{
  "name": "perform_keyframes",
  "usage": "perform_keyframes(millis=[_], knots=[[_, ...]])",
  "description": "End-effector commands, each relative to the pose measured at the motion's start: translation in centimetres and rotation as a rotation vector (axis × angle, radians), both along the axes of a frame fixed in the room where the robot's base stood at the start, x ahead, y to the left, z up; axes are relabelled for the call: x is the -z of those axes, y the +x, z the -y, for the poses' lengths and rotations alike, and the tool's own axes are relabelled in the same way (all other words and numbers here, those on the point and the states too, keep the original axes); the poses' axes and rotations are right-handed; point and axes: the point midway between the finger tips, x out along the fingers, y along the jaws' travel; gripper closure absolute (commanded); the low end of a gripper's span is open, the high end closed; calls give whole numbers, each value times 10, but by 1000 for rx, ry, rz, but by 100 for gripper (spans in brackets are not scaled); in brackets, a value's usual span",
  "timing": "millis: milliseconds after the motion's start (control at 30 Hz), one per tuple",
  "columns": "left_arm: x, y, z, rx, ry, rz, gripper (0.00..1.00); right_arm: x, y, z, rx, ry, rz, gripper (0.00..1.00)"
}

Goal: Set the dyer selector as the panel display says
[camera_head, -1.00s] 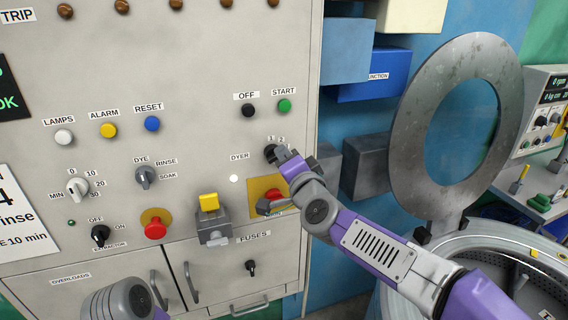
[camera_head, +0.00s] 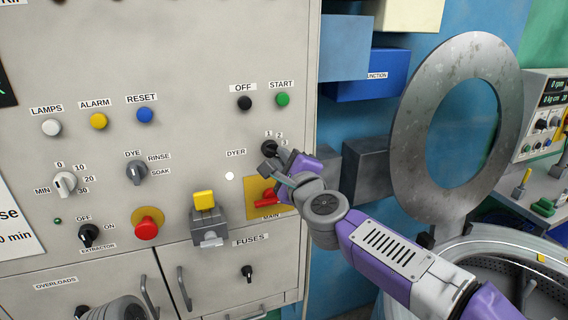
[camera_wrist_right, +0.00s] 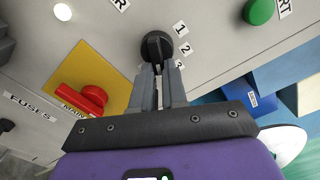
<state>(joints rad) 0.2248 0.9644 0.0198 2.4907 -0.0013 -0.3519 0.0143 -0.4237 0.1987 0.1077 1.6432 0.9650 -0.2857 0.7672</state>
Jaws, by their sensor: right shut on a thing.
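The dyer selector (camera_head: 268,147) is a small black knob right of the DYER label, with 1, 2 and 3 printed around its right side. It also shows in the right wrist view (camera_wrist_right: 157,43). My right gripper (camera_head: 274,160) is at the knob, its two grey fingers (camera_wrist_right: 157,76) shut on it from both sides. I cannot tell which number the knob points to. The panel display (camera_head: 6,92) is cut off at the left edge, with no readable text. Part of my left arm shows at the bottom left; its gripper is out of view.
A red MAIN switch (camera_head: 264,204) on a yellow plate is just below my right gripper. OFF (camera_head: 244,103) and START (camera_head: 283,99) buttons are above it. Grey boxes (camera_head: 365,170) and a metal ring door (camera_head: 410,150) stand to the right.

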Motion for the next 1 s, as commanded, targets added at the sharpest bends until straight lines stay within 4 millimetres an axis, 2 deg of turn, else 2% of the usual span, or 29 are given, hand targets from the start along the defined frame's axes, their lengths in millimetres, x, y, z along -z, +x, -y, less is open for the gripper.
perform_keyframes(millis=[600, 1000], knots=[[28, 0, 0, 0, 0, 0, 100, 9, -2, -6, 0, 522, -170, 100], [35, 0, 0, 0, 0, 0, 100, 9, -3, -9, 0, 700, -228, 100]])
